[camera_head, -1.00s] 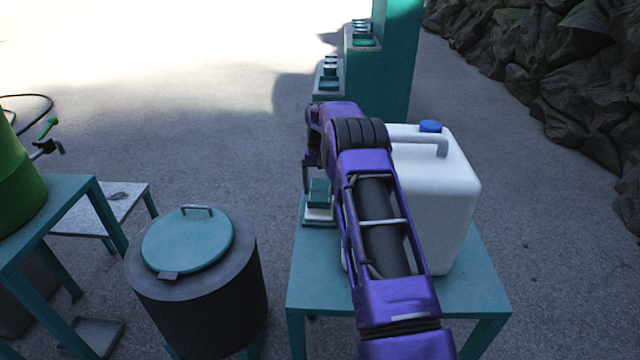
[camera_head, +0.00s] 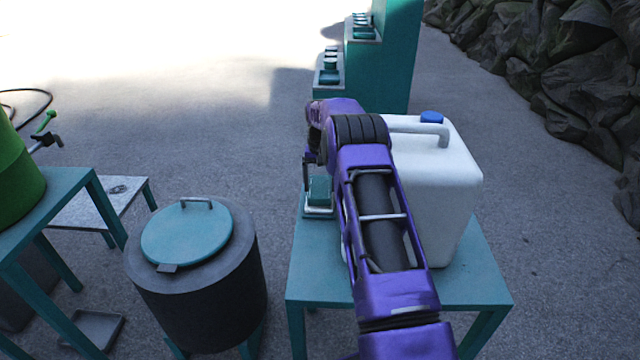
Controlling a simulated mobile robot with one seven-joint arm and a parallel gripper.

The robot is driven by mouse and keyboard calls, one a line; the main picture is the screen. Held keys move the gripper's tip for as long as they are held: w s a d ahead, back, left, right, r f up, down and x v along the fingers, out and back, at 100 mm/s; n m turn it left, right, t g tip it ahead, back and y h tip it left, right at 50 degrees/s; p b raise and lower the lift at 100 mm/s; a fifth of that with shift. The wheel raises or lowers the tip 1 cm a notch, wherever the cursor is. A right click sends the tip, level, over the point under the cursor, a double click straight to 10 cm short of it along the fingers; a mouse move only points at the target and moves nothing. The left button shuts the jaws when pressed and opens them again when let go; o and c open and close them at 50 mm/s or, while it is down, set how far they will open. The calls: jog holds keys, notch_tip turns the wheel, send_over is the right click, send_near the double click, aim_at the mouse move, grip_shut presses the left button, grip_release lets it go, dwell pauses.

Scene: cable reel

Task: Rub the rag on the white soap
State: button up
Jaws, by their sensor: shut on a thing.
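My gripper (camera_head: 310,172) is beyond the table's far left corner area, mostly hidden behind my purple arm. One thin dark finger shows, pointing down. The gripper is shut on a small teal block-like thing, which seems to be the rag (camera_head: 319,189). Right under it is a pale white slab, which seems to be the white soap (camera_head: 320,210), at the table's far left. The rag looks to be on or just above the soap; I cannot tell whether they touch.
A white jug (camera_head: 450,190) with a blue cap stands on the teal table (camera_head: 470,285), right of my arm. A dark drum (camera_head: 200,300) with a teal lid (camera_head: 187,232) stands left. A teal stepped stand (camera_head: 385,75) is behind. Rocks (camera_head: 560,75) line the right.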

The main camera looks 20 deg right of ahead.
aim_at(320, 187)
jog(key=shift+f, duration=0.5)
dwell(1.2)
jog(key=shift+r, duration=0.1)
jog(key=shift+r+p, duration=1.85)
jog(key=shift+r, duration=1.6)
